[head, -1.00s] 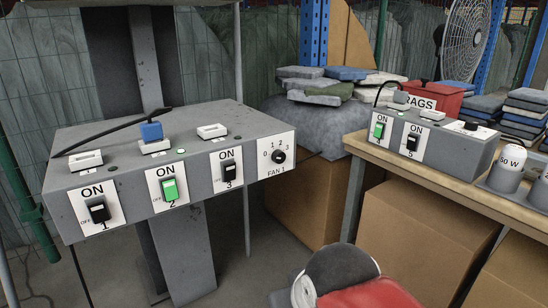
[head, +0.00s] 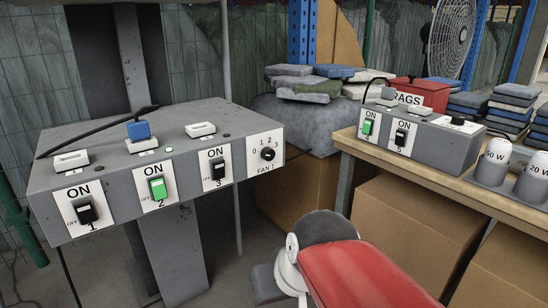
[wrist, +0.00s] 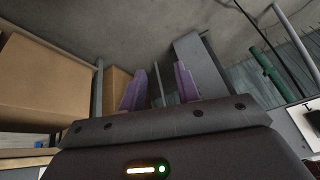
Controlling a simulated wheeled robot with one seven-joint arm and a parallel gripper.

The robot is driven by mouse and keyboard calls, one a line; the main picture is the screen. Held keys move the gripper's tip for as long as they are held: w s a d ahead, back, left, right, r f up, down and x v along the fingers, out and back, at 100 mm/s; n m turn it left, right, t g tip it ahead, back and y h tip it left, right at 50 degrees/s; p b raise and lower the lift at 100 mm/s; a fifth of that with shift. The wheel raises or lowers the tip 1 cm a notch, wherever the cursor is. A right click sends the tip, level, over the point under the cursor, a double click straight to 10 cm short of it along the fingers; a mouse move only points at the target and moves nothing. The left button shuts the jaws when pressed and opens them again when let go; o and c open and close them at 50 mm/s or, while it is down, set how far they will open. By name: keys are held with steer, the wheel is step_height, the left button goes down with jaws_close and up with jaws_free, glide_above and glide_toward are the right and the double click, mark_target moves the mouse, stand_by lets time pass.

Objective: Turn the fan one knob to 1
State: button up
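The fan 1 knob (head: 267,154) is a small black dial on a white plate marked 0 to 3, at the right end of the grey control box (head: 118,188) in the head view. Its pointer is too small to read. My red arm link shows at the bottom of the head view, below and right of the knob, but my gripper is outside that view. In the wrist view my gripper (wrist: 160,88) has two purple fingers standing apart with nothing between them. The knob does not show in the wrist view.
Switches 1 (head: 87,211), 2 (head: 158,188) and 3 (head: 217,170) sit left of the knob; switch 2 is lit green. A wooden table (head: 440,174) with a second switch box (head: 440,140) stands right. Cardboard boxes (head: 405,235) fill the space beneath it.

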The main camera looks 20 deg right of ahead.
steer(key=o, duration=0.4)
steer(key=w+y, duration=0.1)
steer(key=w, duration=0.1)
steer(key=w+r+m+b, duration=0.1)
steer(key=w, duration=0.2)
steer(key=w+y, duration=0.1)
steer(key=w, duration=0.2)
steer(key=shift+r+m+y, duration=0.3)
steer(key=m+t+y+b, duration=0.25)
steer(key=t+y, duration=0.25)
steer(key=t, duration=0.3)
glide_toward(271, 156)
steer(key=w, duration=0.1)
steer(key=x, duration=0.7)
steer(key=shift+w+a, duration=0.15)
steer(key=shift+a, duration=0.2)
steer(key=shift+f, duration=0.1)
steer(key=c, duration=1)
